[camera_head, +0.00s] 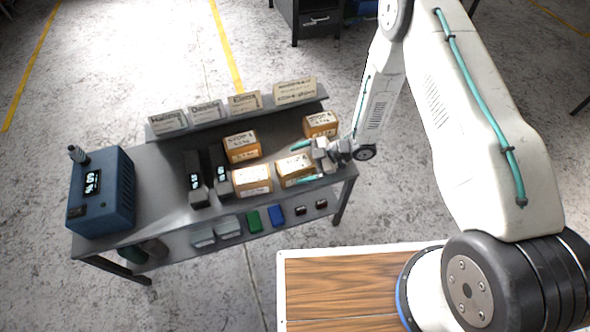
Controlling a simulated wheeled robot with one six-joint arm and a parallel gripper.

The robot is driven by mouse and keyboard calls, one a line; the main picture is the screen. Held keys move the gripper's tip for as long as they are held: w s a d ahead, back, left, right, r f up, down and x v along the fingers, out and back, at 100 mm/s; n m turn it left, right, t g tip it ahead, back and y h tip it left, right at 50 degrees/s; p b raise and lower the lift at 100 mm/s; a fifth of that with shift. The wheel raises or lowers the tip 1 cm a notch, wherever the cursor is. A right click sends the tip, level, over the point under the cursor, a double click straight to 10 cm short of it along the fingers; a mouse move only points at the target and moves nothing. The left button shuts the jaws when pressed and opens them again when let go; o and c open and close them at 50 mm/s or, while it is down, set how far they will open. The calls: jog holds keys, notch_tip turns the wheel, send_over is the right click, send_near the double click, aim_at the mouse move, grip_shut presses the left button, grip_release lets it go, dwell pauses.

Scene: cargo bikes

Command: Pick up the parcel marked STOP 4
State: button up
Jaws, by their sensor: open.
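Several brown parcels with white labels stand on the grey workbench (150,191). One parcel (295,173) is at the front right, one (252,183) is left of it, one (242,150) is behind, and one (320,127) is at the back right. The labels seem to read STOP, but the numbers are too small to tell for sure. My gripper (294,164) is open, its teal fingers pointing left. In the picture the fingers lie on the far and near sides of the front right parcel; I cannot tell their height or any contact.
A blue machine (101,195) stands at the bench's left end. Dark devices (196,184) with small displays stand left of the parcels. A raised back shelf carries name signs (207,111). Small items, including a green one (253,222), lie along the lower front shelf.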

jog(key=c, duration=1.7)
jog(key=shift+c, duration=0.9)
jog(key=shift+r, duration=0.1)
